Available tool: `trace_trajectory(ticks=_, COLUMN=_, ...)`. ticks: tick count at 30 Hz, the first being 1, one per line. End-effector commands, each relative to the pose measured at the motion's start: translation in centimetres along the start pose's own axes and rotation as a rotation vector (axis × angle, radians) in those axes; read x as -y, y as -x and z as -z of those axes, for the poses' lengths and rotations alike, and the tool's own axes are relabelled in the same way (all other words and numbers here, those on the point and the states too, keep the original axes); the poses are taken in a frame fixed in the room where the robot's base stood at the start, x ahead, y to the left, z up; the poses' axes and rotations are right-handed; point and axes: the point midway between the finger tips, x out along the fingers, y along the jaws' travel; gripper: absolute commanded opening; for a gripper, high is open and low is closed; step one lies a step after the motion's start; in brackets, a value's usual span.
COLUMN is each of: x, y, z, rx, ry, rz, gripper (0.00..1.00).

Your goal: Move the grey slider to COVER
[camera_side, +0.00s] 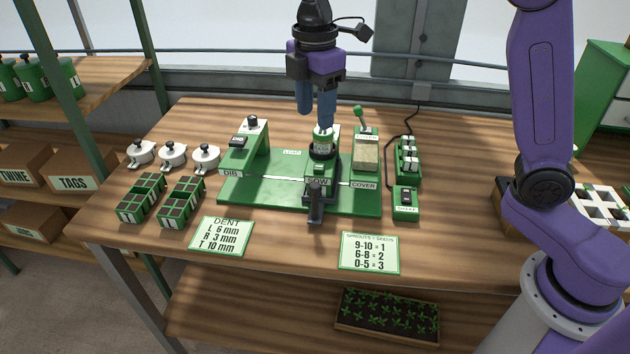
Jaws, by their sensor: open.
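The tray seeder's green base (240,192) stands on the bench with stations labelled DIB, SOW and COVER. What looks like the grey slider is a dark grey upright handle (316,207) at the front of the base, just before the SOW label (317,182). The COVER label (364,185) is to its right, in front of a soil-filled hopper (366,155). My gripper (317,122) points down over the SOW station with blue fingers, open, at or just above the green-labelled canister (322,143). The fingertips partly hide its top; I cannot tell whether they touch.
Three white lidded pots (173,156) and two green cell trays (181,201) are at left. A green switch box (405,203) is right of the base. Cards (221,236) lie in front. The COVER lever (360,112) rises behind the hopper.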

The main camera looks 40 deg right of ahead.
Motion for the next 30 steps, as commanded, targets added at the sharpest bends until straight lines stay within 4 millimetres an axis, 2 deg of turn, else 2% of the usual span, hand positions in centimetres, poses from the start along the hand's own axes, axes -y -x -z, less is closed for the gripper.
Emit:
trace_trajectory(ticks=5, x=-0.1, y=-1.4, z=0.0, rx=0.002, ry=0.002, rz=0.003, gripper=0.52)
trace_trajectory(ticks=24, x=0.0, y=-13.1, z=-0.1, rx=0.002, ry=0.000, rz=0.003, gripper=0.52)
trace_trajectory(ticks=30, x=0.0, y=-15.9, z=0.0, rx=0.001, ry=0.000, rz=0.001, gripper=0.52)
